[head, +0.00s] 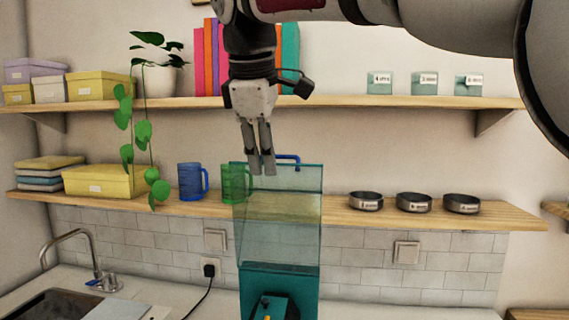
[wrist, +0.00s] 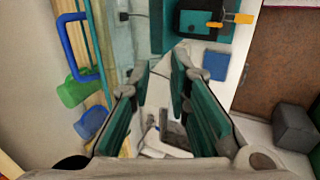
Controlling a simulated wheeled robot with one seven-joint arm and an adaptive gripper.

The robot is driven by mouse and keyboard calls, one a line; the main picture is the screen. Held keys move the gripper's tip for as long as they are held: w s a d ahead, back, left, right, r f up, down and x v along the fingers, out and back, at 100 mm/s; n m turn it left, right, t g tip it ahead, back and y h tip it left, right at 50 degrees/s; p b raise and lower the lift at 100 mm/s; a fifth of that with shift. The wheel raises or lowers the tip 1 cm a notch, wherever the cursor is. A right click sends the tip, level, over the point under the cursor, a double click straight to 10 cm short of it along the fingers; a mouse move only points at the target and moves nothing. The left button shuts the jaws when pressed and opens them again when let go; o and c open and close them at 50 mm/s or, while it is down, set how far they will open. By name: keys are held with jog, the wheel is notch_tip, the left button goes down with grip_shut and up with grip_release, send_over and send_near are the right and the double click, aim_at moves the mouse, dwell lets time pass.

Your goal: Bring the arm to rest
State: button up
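My gripper (head: 262,172) hangs pointing down from my arm in the head view, in front of the upper part of a clear teal upright panel (head: 278,225). The wrist view shows its two fingers (wrist: 162,68) apart, with nothing held between them. A blue handle (head: 286,160) shows just beside the fingers near the panel's top edge, and a blue handle also shows at the upper left of the wrist view (wrist: 72,45). I cannot tell from the head view whether the fingertips touch the panel.
Behind the panel, a shelf (head: 335,215) holds a blue mug (head: 191,182), a green mug (head: 236,183) and small dark bowls (head: 414,202). An upper shelf (head: 330,102) holds books, boxes and a trailing plant (head: 143,130). A sink (head: 55,305) lies lower left.

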jog(key=s+d+f+m, duration=0.2)
jog(key=s+d+m, duration=0.25)
jog(key=d, duration=0.65)
jog(key=s+d+f+m, duration=1.2)
jog(key=s+d+f, duration=0.3)
jog(key=s+f, duration=0.3)
jog(key=shift+s+d+f+t, duration=0.2)
jog(key=shift+s+t, duration=0.05)
jog(key=shift+t, duration=0.15)
jog(key=shift+m, duration=0.25)
